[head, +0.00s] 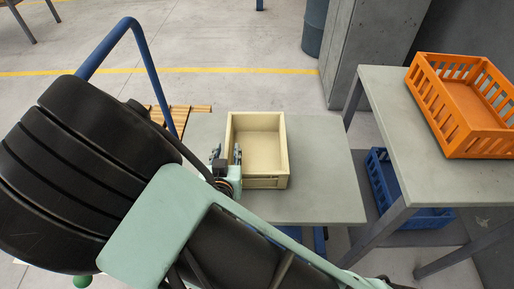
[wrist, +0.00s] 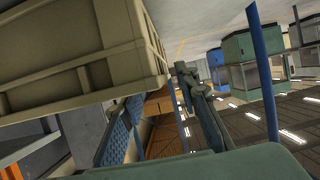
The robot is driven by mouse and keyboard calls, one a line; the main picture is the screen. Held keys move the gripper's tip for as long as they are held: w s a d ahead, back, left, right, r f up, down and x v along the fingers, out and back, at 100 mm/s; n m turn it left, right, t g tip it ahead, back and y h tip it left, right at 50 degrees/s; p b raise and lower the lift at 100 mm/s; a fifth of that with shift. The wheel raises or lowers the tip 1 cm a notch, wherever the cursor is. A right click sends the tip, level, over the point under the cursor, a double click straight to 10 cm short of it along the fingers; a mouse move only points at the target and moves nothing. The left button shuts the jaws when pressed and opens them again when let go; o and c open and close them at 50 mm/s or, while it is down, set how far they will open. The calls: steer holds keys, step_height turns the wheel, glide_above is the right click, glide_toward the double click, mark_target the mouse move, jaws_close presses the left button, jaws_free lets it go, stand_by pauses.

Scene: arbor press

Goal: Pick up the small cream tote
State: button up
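The small cream tote (head: 281,148) sits upright on a grey table, and its inside looks empty. It also fills the upper left of the wrist view (wrist: 85,60), where its ribbed outer side and rim show. My gripper (head: 227,155) is at the tote's left wall, near its front left corner. In the wrist view my gripper (wrist: 160,125) has its two fingers apart with nothing clearly held between them. In the head view one finger appears left of the wall and the other over it. I cannot tell whether they touch the tote. My arm hides the table's front left.
The grey table (head: 325,190) has free room right of the tote. A second grey table (head: 390,95) at the right bears an orange crate (head: 462,140). A blue crate (head: 425,218) lies below it. A blue bent rail (head: 140,50) rises behind my arm at the left.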

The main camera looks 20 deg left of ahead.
steer(key=x, duration=0.3)
steer(key=b+x, duration=0.1)
steer(key=shift+w+a+r, duration=0.1)
steer(key=shift+w+a, duration=0.15)
steer(key=shift+w, duration=0.2)
jaws_close()
